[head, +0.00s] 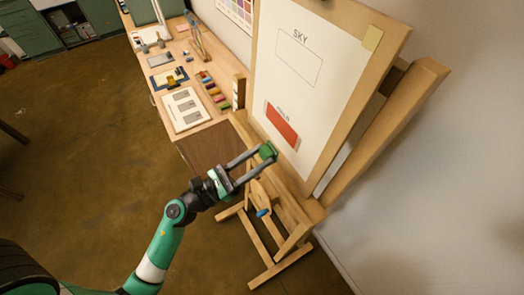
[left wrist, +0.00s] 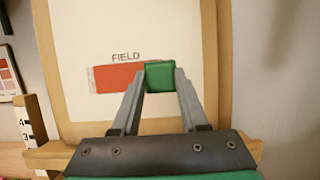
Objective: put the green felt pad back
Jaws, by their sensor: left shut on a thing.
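The green felt pad (head: 267,151) is held between the fingertips of my left gripper (head: 262,157), in front of the lower part of the easel board. In the left wrist view the green pad (left wrist: 160,75) sits between the two fingers, and my left gripper (left wrist: 160,80) is shut on it. Behind it, the white sheet (left wrist: 190,30) bears a red patch (left wrist: 115,78) under the word FIELD; the pad covers the patch's right end in that view. I cannot tell whether the pad touches the sheet. My right gripper is not in view.
The wooden easel (head: 322,215) stands by the wall. A long wooden table (head: 160,62) behind it holds a row of coloured blocks (head: 213,90), a white sheet with grey patches (head: 184,109) and a blue tray (head: 168,79). The floor at left is mostly clear.

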